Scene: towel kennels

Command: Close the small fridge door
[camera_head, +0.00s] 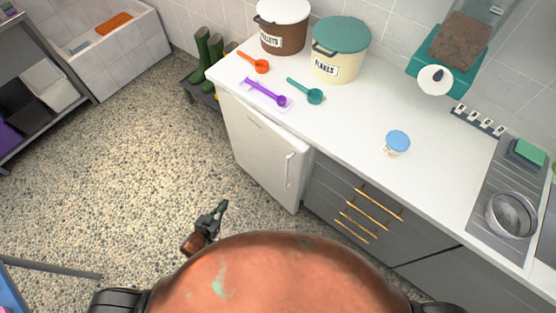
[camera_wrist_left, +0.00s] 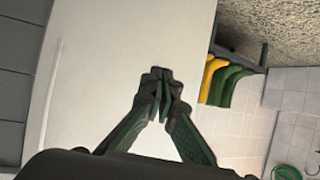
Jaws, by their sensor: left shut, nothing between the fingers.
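The small white fridge (camera_head: 262,150) stands under the left end of the counter, with a vertical handle (camera_head: 288,170) near its door's right edge. The door looks flush or nearly flush with the front; I cannot tell whether a small gap remains. In the left wrist view the white door (camera_wrist_left: 105,70) fills the left middle, with its handle (camera_wrist_left: 52,90) at the left. My left gripper (camera_head: 221,207) is shut and empty, over the floor in front of the fridge. In the left wrist view its fingertips (camera_wrist_left: 160,82) overlap the door; contact cannot be told. My right gripper is not in view.
Grey drawers (camera_head: 350,205) with brass handles adjoin the fridge on the right. Green boots (camera_head: 209,55) stand on a low rack beyond its left side. The counter (camera_head: 340,110) holds tubs, scoops and a small cup. The pebbled floor (camera_head: 130,150) to the left is clear.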

